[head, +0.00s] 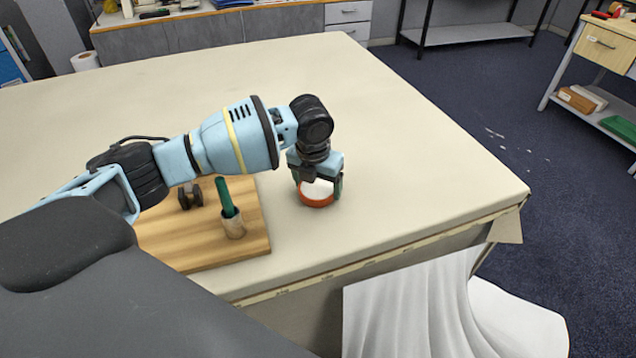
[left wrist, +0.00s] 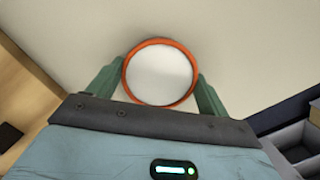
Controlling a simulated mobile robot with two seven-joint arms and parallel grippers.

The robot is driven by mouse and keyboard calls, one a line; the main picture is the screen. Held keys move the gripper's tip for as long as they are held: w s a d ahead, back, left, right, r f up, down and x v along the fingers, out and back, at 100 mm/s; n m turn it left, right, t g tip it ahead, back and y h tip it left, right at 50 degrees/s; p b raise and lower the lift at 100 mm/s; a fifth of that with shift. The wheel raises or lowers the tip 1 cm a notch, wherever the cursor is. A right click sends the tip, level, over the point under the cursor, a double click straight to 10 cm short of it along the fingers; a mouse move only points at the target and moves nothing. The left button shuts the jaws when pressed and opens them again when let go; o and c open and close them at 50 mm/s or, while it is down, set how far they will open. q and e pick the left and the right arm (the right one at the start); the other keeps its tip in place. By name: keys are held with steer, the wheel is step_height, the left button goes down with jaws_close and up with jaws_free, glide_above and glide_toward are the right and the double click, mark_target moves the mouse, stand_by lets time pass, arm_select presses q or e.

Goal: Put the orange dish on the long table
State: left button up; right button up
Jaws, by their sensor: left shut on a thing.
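The orange dish (head: 317,200) is small and round with a white inside. It is at or just above the cloth of the long table (head: 400,150), right of the wooden board; I cannot tell if it touches the cloth. My left gripper (head: 318,188) points down and is shut on the dish, one finger on each side. In the left wrist view the dish (left wrist: 160,75) sits between the green fingers of the left gripper (left wrist: 160,85), its orange rim level with them. My right gripper is not in view.
A wooden board (head: 200,256) lies left of the dish, with a cup (head: 233,225) holding a green stick and a small dark object (head: 190,195) on it. The table's front edge is near the dish. The cloth behind and to the right is clear.

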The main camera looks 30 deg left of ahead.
mark_target(314, 193)
arm_select(q)
steer(key=o, duration=1.4)
steer(key=shift+f, duration=0.1)
steer(key=shift+c, duration=0.2)
step_height(314, 193, up, 12)
steer(key=s, duration=0.2)
steer(key=shift+p, duration=0.4)
